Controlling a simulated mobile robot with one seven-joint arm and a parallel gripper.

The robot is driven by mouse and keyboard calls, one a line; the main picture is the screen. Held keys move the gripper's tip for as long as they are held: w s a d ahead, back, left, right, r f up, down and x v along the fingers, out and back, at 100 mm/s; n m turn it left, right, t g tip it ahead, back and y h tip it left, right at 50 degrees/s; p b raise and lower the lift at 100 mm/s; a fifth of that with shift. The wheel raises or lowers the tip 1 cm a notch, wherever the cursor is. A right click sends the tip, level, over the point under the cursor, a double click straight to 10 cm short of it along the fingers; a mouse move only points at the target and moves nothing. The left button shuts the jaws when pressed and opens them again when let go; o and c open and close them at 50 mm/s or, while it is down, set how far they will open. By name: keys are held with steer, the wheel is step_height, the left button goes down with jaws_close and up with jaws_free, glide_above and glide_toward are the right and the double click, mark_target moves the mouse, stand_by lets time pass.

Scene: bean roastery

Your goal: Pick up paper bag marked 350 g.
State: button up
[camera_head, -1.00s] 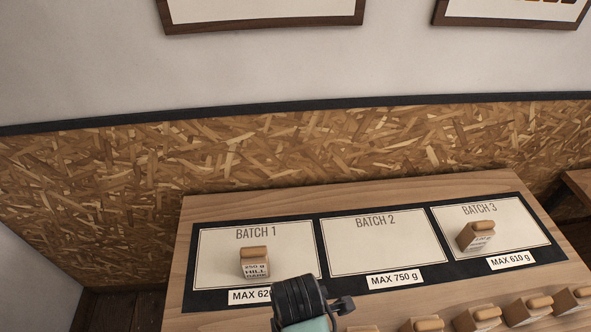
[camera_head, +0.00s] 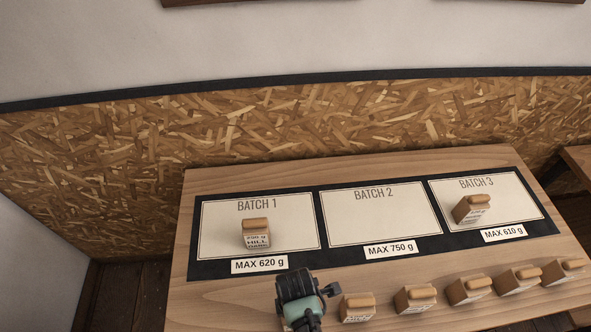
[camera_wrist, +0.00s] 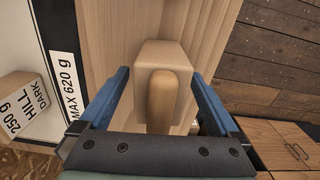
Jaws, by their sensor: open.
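My gripper (camera_wrist: 158,73) is open in the wrist view. Its two blue fingers stand on either side of a tan paper bag (camera_wrist: 160,55) with a rounded wooden top piece. I cannot see clear contact. No marking can be read on this bag. In the head view my gripper (camera_head: 303,298) is over the table's front left and hides what is beneath it. Several similar bags stand to its right, the nearest being a bag (camera_head: 357,308); their labels are too small to read. I see no readable 350 g mark.
A 250 g HILL DARK bag (camera_head: 256,234) stands on the Batch 1 card (camera_head: 294,232). Another bag (camera_head: 473,208) stands on the Batch 3 card (camera_head: 507,195). The Batch 2 card (camera_head: 380,215) is empty. A chipboard-clad wall (camera_head: 300,125) stands behind the table (camera_head: 240,177).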

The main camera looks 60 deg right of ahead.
steer(key=shift+f, duration=0.5)
jaws_close()
